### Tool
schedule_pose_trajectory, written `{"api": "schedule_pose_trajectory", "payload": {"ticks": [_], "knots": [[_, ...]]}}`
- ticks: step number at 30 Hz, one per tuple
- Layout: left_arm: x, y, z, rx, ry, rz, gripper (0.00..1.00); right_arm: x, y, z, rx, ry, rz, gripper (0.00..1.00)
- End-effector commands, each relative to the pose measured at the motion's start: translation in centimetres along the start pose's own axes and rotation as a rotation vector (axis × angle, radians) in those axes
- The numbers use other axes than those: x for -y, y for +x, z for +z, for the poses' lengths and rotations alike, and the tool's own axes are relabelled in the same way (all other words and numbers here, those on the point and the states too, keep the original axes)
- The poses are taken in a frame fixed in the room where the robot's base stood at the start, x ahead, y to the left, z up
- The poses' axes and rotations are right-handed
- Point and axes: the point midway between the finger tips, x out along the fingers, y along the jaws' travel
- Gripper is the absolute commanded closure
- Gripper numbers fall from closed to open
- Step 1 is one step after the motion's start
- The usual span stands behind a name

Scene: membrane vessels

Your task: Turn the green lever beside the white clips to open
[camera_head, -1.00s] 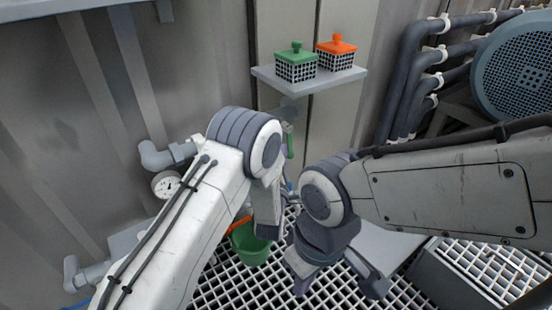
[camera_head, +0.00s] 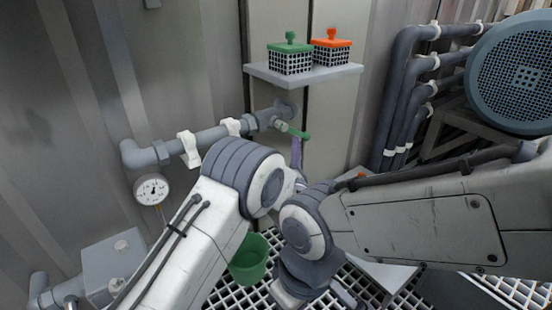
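The green lever (camera_head: 298,132) sits on a valve at the right end of a grey wall pipe (camera_head: 208,139). It points right and slightly down. Two white clips (camera_head: 189,150) (camera_head: 232,127) hold the pipe to the left of the lever. My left gripper (camera_head: 297,152) is just below the lever, with a narrow purplish finger pointing up close to its end. I cannot tell whether it touches, and its opening is hidden by my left wrist. My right gripper (camera_head: 317,298) is low at the bottom middle, its fingers spread and empty.
A shelf (camera_head: 350,71) above the lever holds a green-lidded basket (camera_head: 290,60) and an orange-lidded basket (camera_head: 331,52). A gauge (camera_head: 152,189) hangs below the pipe. A green bucket (camera_head: 248,262) stands on the grating between my arms. Dark pipes (camera_head: 397,100) run at right.

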Motion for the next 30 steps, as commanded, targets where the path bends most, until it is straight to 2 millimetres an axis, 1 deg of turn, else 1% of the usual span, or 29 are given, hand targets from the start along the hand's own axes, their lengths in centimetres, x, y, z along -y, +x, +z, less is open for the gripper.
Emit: {"api": "schedule_pose_trajectory", "payload": {"ticks": [3,15,30], "knots": [[0.0,0.6,0.7,0.002,-0.001,0.001,1.0,0.0,0.2,0.0,0.0,0.0,0.0,1.0],[-0.5,2.1,2.4,0.003,-0.001,0.001,1.0,0.0,0.4,0.0,0.0,0.0,0.0,1.0],[-1.1,2.9,3.1,0.001,0.001,0.0,1.0,0.0,0.4,0.0,0.0,0.0,0.0,1.0]]}}
